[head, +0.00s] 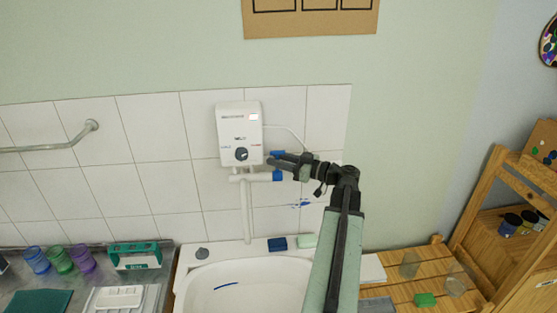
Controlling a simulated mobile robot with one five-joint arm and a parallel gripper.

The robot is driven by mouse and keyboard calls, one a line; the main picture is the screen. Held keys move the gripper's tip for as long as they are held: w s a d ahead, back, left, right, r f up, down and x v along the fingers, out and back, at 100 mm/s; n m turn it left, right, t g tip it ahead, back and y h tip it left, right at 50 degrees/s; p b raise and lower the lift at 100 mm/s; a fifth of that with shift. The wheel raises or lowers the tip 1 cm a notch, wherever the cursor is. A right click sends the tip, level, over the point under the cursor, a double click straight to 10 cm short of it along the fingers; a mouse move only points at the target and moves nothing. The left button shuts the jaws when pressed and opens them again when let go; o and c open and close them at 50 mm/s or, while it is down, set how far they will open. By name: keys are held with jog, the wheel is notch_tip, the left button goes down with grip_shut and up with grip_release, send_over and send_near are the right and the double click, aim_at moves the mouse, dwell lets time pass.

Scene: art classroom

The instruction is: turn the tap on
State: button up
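A white wall-mounted water unit (239,122) with a dark round knob (242,154) hangs on the tiles above the basin. White pipes (247,205) run below it, with a short horizontal branch to the right. A blue piece (278,176) sits at the end of that branch; it looks like a tap handle. Another blue piece (277,154) shows just above my gripper. My gripper (272,161) reaches in from the right, its dark tip close to the unit's lower right edge and between the blue pieces. Whether it touches either, and its finger opening, cannot be made out.
The white basin (190,290) is below, with a blue block (277,244) and a pale green block (307,241) on its back rim. Coloured cups (60,260) stand on the left counter. A wooden slatted bench (395,262) and shelf (480,240) are at right. A grab rail (60,147) is left.

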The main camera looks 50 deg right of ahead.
jog(key=shift+w+a, duration=0.1)
jog(key=shift+w, duration=0.05)
grip_shut()
dwell(1.4)
